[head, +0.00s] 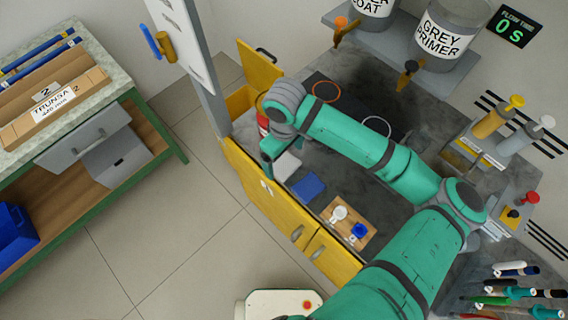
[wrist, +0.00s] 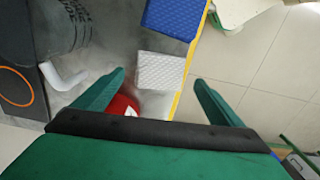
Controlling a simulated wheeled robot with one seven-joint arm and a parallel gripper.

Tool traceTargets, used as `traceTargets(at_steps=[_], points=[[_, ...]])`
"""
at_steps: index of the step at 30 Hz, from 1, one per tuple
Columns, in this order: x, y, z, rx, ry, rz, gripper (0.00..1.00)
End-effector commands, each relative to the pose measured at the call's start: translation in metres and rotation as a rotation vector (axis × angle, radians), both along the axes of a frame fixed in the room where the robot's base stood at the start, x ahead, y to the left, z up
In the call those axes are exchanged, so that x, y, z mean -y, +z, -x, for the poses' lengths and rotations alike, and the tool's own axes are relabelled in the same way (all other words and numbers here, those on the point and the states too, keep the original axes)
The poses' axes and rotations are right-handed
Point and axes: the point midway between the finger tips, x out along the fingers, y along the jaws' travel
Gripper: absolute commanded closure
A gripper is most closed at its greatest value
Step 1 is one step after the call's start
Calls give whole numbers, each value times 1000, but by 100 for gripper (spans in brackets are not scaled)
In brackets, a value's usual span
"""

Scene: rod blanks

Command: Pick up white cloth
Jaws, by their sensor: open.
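The white cloth (wrist: 161,71) lies flat on the grey worktop near its yellow front edge, with a quilted surface. In the head view the white cloth (head: 287,166) shows beside my gripper (head: 268,157), partly hidden by it. In the wrist view my gripper (wrist: 158,92) is open and empty. The cloth appears between and beyond its fingertips, with no contact visible. A blue cloth (wrist: 175,17) lies just beyond the white one; it also shows in the head view (head: 308,187).
A red object (wrist: 120,106) stands near the left finger, partly hidden. A wooden board (head: 347,222) with a white and a blue item lies farther along the worktop. An open yellow cabinet door (head: 260,68) and a grey post (head: 213,110) stand near my gripper.

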Motion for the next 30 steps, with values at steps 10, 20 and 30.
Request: traceTargets(at_steps=[10, 20, 30], points=[[0, -33, -1, 1, 1, -1, 9], [-1, -33, -1, 1, 3, -1, 43], [-1, -33, -1, 1, 3, -1, 53]])
